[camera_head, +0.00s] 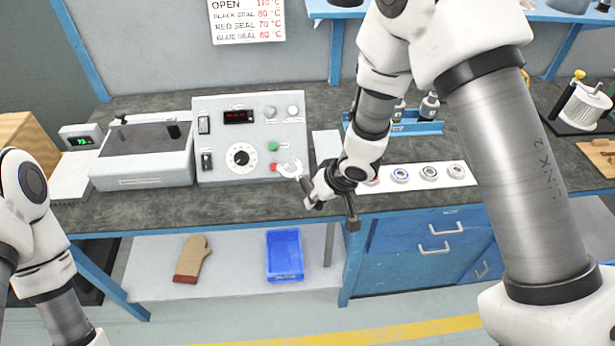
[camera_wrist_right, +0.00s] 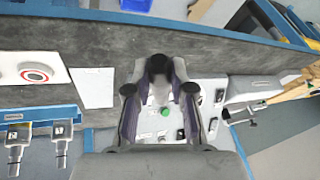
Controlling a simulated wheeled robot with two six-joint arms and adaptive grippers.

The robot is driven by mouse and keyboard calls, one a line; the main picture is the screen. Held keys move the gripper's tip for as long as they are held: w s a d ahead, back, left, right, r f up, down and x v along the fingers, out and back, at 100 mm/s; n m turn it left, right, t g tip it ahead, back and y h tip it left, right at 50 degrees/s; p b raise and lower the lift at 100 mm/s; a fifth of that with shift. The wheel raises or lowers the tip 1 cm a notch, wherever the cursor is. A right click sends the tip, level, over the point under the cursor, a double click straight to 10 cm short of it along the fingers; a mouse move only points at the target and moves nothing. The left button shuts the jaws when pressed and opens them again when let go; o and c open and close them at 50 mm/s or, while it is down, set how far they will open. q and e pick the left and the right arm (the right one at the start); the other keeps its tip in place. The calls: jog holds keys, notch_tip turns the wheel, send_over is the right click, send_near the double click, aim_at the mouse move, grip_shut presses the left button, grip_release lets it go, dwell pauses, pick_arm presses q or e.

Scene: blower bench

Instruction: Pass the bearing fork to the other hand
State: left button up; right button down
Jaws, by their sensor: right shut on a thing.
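The bearing fork (camera_head: 290,168) is a small pale piece with an open, C-shaped end. In the head view it juts up and left from my right gripper (camera_head: 328,197), in front of the control box. My right gripper is shut on the fork, above the front edge of the bench. In the right wrist view the right gripper (camera_wrist_right: 159,92) shows its two dark fingers, and what lies between them is hard to make out. My left arm is at the lower left of the head view, with its gripper out of the picture.
The control box (camera_head: 249,140) and a grey lidded unit (camera_head: 142,160) stand on the bench. A white strip (camera_head: 412,187) with several ring-shaped bearings lies right of the gripper.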

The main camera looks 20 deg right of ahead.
pick_arm(q)
jog(key=shift+o, duration=1.5)
jog(key=shift+d, duration=0.1)
jog(key=w+d+r+m+h, duration=0.3)
jog(key=w+d+m, duration=0.4)
jog(key=w, duration=0.3)
jog(key=w+d+r+m+h, duration=0.35)
jog(key=w+d+m, duration=0.4)
jog(key=w, duration=0.25)
jog(key=w+d+r+m+t+y, duration=0.15)
jog(key=w+r+m, duration=0.35)
jog(key=r, duration=0.5)
jog(key=w+d+r+m+t, duration=0.2)
jog(key=w+r+m, duration=0.1)
jog(key=w+r, duration=0.55)
jog(key=w+d+r+m+t, duration=0.1)
jog(key=w+r+m, duration=0.4)
jog(key=r, duration=0.6)
jog(key=x, duration=1.2)
jog(key=shift+w, duration=0.3)
pick_arm(e)
jog(key=w+a+r+n+g+y, duration=0.2)
jog(key=w+a+r+n, duration=0.6)
jog(key=w+a, duration=0.6)
notch_tip(320, 180, up, 2)
jog(key=shift+w+a+r+g, duration=0.15)
jog(key=shift+a+g, duration=0.15)
jog(key=shift+a, duration=0.5)
